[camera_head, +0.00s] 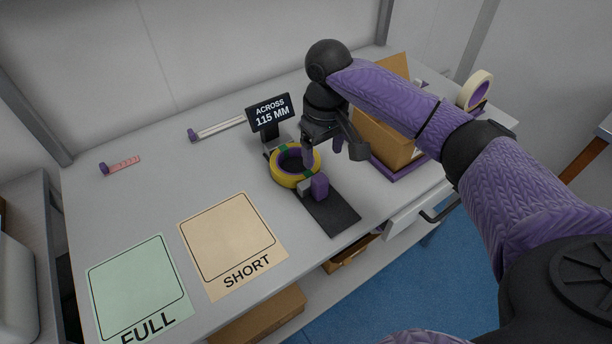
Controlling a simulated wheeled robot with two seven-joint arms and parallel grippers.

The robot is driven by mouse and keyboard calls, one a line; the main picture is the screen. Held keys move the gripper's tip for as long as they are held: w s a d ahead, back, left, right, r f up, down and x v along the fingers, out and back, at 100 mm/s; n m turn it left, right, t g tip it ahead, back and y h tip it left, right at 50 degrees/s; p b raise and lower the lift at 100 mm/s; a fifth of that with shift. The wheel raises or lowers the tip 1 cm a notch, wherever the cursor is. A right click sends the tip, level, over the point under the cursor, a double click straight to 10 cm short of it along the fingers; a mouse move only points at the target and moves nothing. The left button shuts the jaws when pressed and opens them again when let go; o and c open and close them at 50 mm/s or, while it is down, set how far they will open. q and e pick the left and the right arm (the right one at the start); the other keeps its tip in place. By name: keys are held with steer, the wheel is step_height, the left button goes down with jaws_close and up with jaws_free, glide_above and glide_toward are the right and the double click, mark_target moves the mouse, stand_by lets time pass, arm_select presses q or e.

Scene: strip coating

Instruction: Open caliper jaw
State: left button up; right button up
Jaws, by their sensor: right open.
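The caliper (335,212) is a dark bar lying on the table, with a purple block, its movable jaw (320,187), at the near side of a yellow tape roll (283,179). The roll lies flat on the bar between the jaw and the far end. A black display (269,112) behind it reads "ACROSS 115 MM". My right gripper (322,149) is open above the roll's right side, pointing down, with a purple finger over the roll. Whether it touches the roll or jaw I cannot tell. My left gripper is not in view.
A green FULL mat (138,290) and a tan SHORT mat (232,244) lie at the front left. A cardboard box (383,140) and a cream tape roll (474,91) stand at right, near my arm. A ruler-like strip (219,128) and a pink piece (123,164) lie at the back left.

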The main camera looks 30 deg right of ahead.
mark_target(320, 178)
steer(key=f+b, duration=0.2)
steer(key=f, duration=0.3)
steer(key=f+b, duration=0.2)
steer(key=f, duration=0.2)
steer(key=shift+w+f, duration=0.2)
steer(key=shift+f, duration=0.15)
steer(key=shift+f+b, duration=0.3)
steer(key=shift+f, duration=0.1)
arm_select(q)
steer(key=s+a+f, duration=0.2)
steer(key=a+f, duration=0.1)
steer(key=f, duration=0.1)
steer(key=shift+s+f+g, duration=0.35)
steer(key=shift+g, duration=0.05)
arm_select(e)
steer(key=shift+c, duration=0.6)
jaws_close()
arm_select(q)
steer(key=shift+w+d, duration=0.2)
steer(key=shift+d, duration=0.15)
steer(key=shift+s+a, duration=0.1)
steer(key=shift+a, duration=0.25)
